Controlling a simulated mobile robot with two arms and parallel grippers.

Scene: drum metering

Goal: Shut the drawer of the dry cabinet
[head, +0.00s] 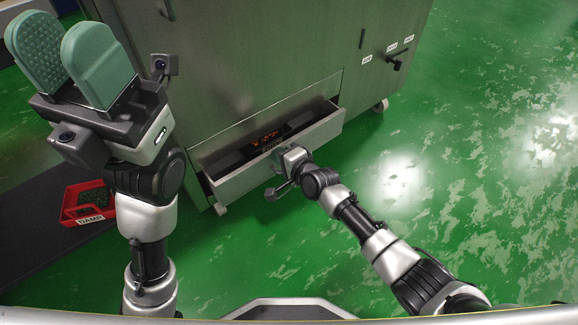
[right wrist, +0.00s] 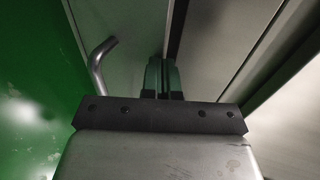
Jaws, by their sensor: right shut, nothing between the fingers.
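The dry cabinet (head: 240,60) is a large grey metal cabinet. Its low drawer (head: 318,131) stands open, pulled out toward me. Inside the drawer is a dark item with orange lit marks (head: 265,138). My right gripper (right wrist: 163,77) is shut and empty, pointed at the drawer's front. In the head view its fingers are hidden behind its own wrist. In the right wrist view, a bent metal bar (right wrist: 97,68) that looks like the drawer handle is left of the fingers. I cannot tell whether the fingertips touch the front. My left gripper (head: 62,45) is open and empty, raised at upper left.
A red bin (head: 72,214) labelled DAMP, with dark contents, is on the dark mat (head: 30,235) at left. The green floor to the right is clear.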

